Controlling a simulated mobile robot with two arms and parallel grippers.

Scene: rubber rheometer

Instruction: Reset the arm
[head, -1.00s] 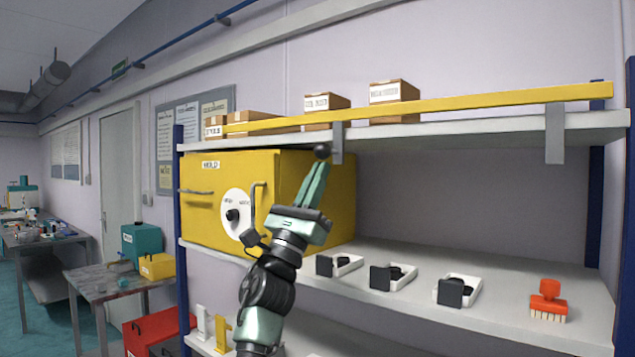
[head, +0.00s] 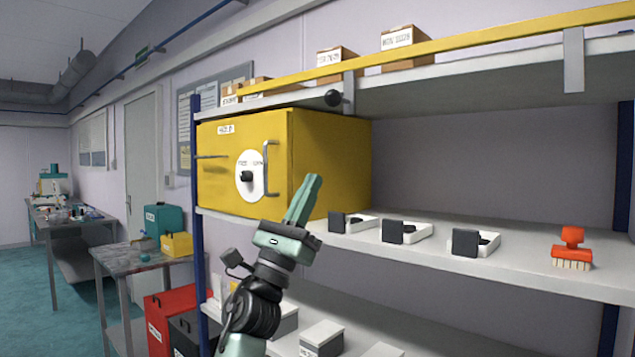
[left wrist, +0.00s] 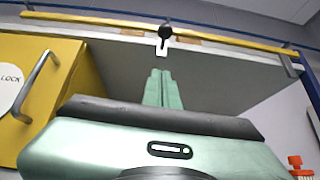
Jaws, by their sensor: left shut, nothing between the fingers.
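My left gripper (head: 308,198) is raised in front of the shelving, shut and empty, its green fingers together and pointing up. The knob also shows in the head view (head: 333,98), at the upper shelf's front edge, up and right of the fingertips. My right gripper is not in view.
The yellow box (head: 335,160) with a dial and handle stands on the middle shelf. Several white trays with black parts (head: 403,232) and a red brush (head: 571,250) are to its right. A yellow rail (head: 470,42) runs along the upper shelf. Side tables stand at the left.

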